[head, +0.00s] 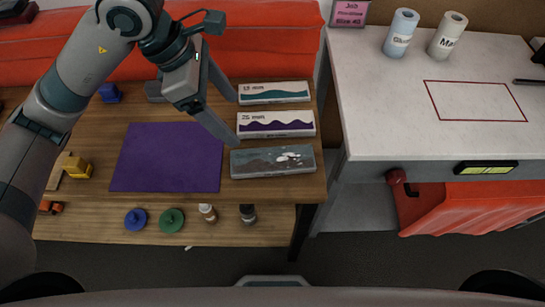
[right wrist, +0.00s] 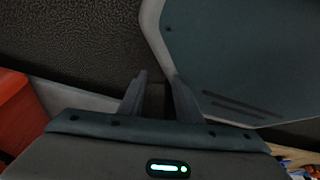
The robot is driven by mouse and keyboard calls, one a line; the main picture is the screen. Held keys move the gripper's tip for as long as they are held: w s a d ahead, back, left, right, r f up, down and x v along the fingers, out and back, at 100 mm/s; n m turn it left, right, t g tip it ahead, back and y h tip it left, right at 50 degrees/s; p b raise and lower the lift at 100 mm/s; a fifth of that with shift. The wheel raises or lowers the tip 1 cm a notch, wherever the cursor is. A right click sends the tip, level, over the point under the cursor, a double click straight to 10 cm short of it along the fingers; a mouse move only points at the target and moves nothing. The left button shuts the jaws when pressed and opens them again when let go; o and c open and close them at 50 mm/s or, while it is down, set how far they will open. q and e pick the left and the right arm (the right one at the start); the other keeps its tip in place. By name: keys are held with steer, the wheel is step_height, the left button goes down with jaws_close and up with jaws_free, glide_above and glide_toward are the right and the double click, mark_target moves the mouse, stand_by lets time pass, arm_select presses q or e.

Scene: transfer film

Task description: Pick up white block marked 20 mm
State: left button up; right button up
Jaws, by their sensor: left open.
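Two white blocks with printed waves lie at the right of the wooden table in the head view. The upper block (head: 273,92) has a teal wave and a label that seems to read 15 mm. The block below it (head: 276,124) has a purple wave; its label looks like 20 or 25 mm, and the first digits are hard to read. My left gripper (head: 232,119) is open and empty, its fingertips by the left ends of these blocks. My right gripper (right wrist: 158,92) shows in the right wrist view with a gap between its fingers and nothing visible in it.
A grey block with white marks (head: 273,162) lies just below the white blocks. A purple mat (head: 168,157) lies to their left. Blue (head: 135,219) and green (head: 171,220) round pieces and small bottles (head: 208,213) stand at the front. A white counter (head: 400,120) stands right.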

arm_select(q)
steer(key=p, duration=0.3)
glide_toward(271, 159)
steer(key=shift+w+f, duration=0.2)
steer(key=shift+f, duration=0.3)
steer(key=shift+w+f, duration=0.15)
steer(key=shift+f, duration=0.4)
steer(key=shift+d+f, duration=0.2)
steer(key=shift+f, duration=0.25)
arm_select(e)
steer(key=s+d+g, duration=0.2)
steer(key=s+d, duration=0.1)
steer(key=s, duration=0.6)
steer(key=shift+s+d+r+g+h, duration=0.25)
steer(key=shift+s+d+g+h, duration=0.1)
steer(key=shift+d+g+h, duration=0.05)
arm_select(q)
steer(key=shift+p, duration=0.3)
